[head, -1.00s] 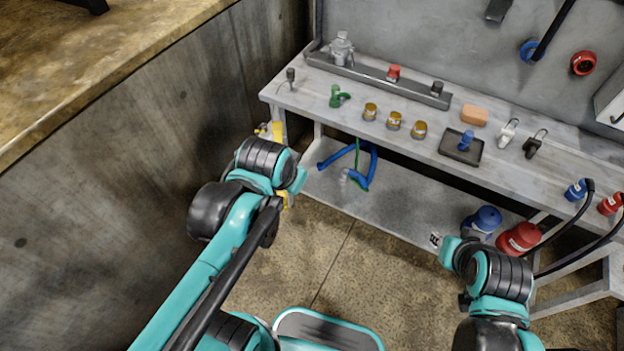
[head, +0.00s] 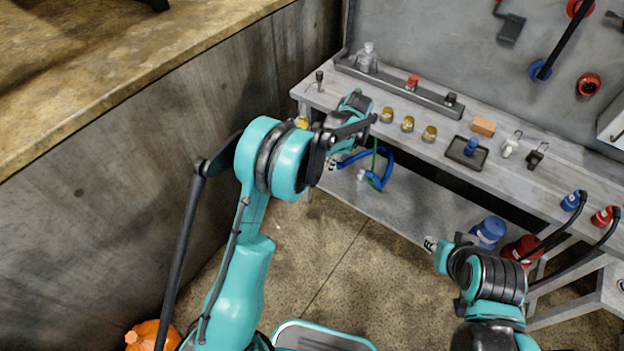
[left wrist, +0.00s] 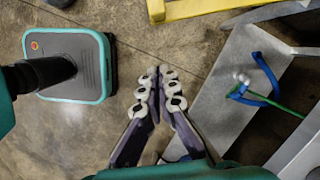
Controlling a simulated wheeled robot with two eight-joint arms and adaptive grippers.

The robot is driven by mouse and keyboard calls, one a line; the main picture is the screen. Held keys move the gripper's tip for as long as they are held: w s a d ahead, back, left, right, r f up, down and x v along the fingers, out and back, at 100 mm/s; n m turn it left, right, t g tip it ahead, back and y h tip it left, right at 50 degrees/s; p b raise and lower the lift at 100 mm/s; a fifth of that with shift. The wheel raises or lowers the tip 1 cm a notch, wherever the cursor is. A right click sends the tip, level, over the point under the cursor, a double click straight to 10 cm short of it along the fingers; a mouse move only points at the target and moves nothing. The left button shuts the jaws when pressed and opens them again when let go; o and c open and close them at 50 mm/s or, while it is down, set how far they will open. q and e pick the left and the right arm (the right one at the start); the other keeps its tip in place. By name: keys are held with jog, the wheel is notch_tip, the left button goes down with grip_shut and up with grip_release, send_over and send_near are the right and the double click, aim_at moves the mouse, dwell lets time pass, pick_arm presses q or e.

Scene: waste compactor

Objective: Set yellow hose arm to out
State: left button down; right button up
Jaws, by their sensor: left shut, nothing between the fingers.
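A small yellow part (head: 302,122) shows at the left end of the workbench, mostly hidden behind my left arm; I cannot tell its position or whether it is the hose arm. A yellow bar (left wrist: 195,8) crosses the top edge of the left wrist view; I cannot tell whether it is the same thing. My left gripper (left wrist: 160,75) is shut and empty, with its fingertips together over the floor. In the head view only bits of it (head: 332,164) show below the bench's left end. My right gripper (head: 431,243) is small and partly hidden by its arm, in front of the lower shelf.
The workbench (head: 380,95) carries several small caps, an orange block (head: 483,127) and a dark tray (head: 466,153). A blue hose (head: 378,178) lies on the lower shelf, also in the left wrist view (left wrist: 270,75). A wall (head: 110,215) stands left. An orange object (head: 147,335) is lower left.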

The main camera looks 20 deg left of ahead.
pick_arm(q)
jog(key=s+a+f+b, duration=0.1)
jog(key=a+f+b, duration=0.3)
jog(key=f, duration=0.6)
jog(key=shift+s+a+b, duration=0.3)
jog(key=shift+a+b, duration=0.1)
jog(key=shift+a, duration=0.7)
jog(key=s+a+m, duration=0.1)
jog(key=a+m, duration=0.2)
jog(key=a, duration=1.3)
jog(key=shift+s+a+t, duration=0.35)
jog(key=shift+a+t, duration=0.05)
